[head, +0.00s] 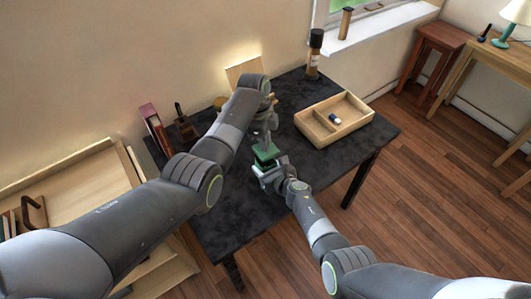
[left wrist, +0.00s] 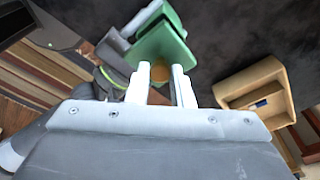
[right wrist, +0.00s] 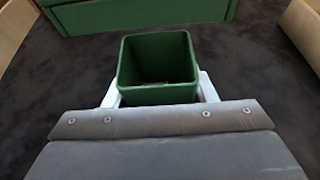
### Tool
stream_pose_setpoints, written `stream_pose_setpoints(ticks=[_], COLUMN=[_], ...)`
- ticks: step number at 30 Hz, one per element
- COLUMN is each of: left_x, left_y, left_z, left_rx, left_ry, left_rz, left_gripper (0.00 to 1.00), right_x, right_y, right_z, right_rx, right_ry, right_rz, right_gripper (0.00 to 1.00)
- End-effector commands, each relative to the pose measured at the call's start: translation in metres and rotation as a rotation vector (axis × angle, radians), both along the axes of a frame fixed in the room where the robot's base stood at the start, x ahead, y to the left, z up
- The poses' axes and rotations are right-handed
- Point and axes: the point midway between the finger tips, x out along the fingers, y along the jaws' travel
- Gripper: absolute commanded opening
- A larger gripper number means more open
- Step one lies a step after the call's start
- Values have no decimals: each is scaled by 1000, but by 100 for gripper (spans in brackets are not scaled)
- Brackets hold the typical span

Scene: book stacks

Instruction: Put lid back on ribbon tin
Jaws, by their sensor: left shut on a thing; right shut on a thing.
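The green lid (left wrist: 165,45) has a small brown knob (left wrist: 160,74). My left gripper (head: 265,141) is shut on the knob, its white fingers (left wrist: 160,88) on either side. The lid (head: 265,152) shows just below that gripper in the head view. The green square ribbon tin (right wrist: 157,68) is open at the top; its inside is dark. My right gripper (right wrist: 157,92) is shut on the tin, with a finger at each side. A green edge (right wrist: 140,14), apparently the lid, shows beyond the tin, apart from its rim. In the head view the grippers mostly hide the tin.
The dark table (head: 230,225) holds a light wooden divided tray (head: 358,124) with a small dark-and-white item (head: 335,118). A dark jar (head: 315,52) stands at the back. A red book (head: 152,122) is at the left. The table's front is clear.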

Motion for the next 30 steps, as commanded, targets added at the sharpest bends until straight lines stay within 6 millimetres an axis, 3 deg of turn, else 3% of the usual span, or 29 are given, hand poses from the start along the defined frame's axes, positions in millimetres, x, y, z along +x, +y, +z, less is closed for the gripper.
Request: stream_pose_setpoints(ticks=[7,22,30], left_x=[0,0,0], left_y=[0,0,0], left_z=[-26,-27,-41], left_rx=[0,0,0], left_ry=[2,0,1], left_rz=[0,0,0], left_gripper=[0,0,0], right_x=[0,0,0], right_y=[0,0,0], right_z=[0,0,0], right_rx=[0,0,0], right_ry=[0,0,0], right_rz=[0,0,0], right_gripper=[10,10,10])
